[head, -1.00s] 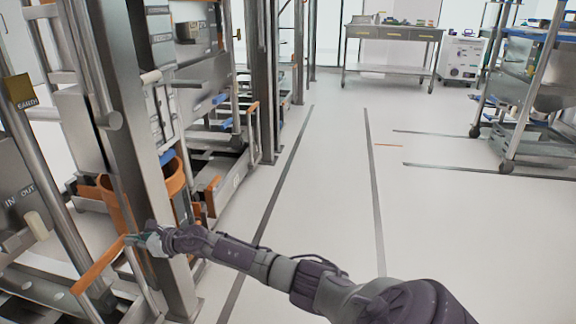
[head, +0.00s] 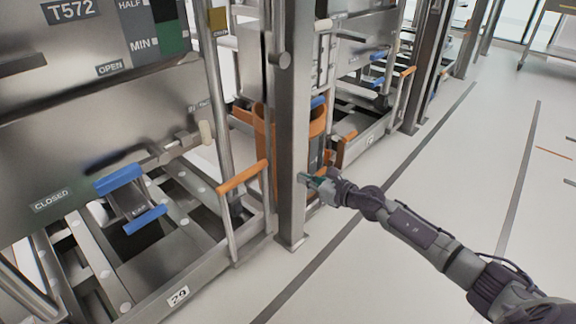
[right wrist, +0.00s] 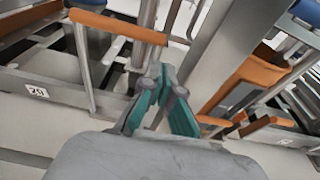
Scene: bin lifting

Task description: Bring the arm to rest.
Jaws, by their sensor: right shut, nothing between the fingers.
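My right gripper (head: 318,182) is at the end of my outstretched arm, close to a steel upright post (head: 292,150) of the rack. In the right wrist view its teal-padded fingers (right wrist: 160,88) meet at the tips, with nothing between them. An orange-topped handle (head: 243,177) is to its left in the head view; the gripper is apart from it. That handle also shows in the right wrist view (right wrist: 118,27). My left gripper is not in view.
A steel machine marked T572 (head: 110,130) fills the left, with blue handles (head: 120,180) low down. An orange bin (head: 262,125) stands behind the post. Open white floor (head: 400,270) with dark lines lies to the right.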

